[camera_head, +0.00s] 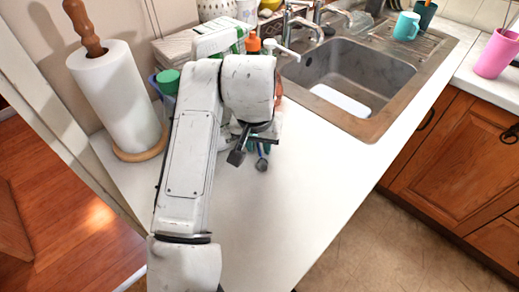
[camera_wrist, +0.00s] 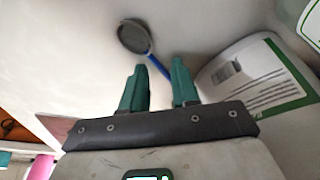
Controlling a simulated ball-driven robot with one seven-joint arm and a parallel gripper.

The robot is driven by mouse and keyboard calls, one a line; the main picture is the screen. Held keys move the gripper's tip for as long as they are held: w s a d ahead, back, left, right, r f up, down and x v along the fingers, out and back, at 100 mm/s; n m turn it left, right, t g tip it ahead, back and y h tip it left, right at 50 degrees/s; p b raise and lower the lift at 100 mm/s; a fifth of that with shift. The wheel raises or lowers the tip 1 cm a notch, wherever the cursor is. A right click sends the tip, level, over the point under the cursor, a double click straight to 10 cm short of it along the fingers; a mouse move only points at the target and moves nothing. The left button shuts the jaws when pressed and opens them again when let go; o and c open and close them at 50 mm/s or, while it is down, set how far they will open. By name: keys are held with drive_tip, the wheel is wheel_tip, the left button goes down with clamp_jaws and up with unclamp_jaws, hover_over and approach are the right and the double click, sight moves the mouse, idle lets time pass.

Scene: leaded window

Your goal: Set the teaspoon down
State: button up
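The teaspoon (camera_wrist: 134,39) has a grey bowl and a blue handle. In the wrist view it lies just beyond my gripper (camera_wrist: 158,68), with its handle running down toward the right finger, where its end is hidden. My gripper's two green fingers stand apart with a clear gap between them. The spoon's bowl also shows in the head view (camera_head: 262,164), low over or on the white countertop (camera_head: 285,200), just below my wrist. My arm hides most of the gripper there.
A white container with a green-edged label (camera_wrist: 262,82) is close right of my fingers in the wrist view. A paper towel roll (camera_head: 118,95) stands left of my arm. The sink (camera_head: 350,75) is at upper right. The front of the countertop is clear.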

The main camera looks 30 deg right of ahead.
clamp_jaws()
idle(0.3)
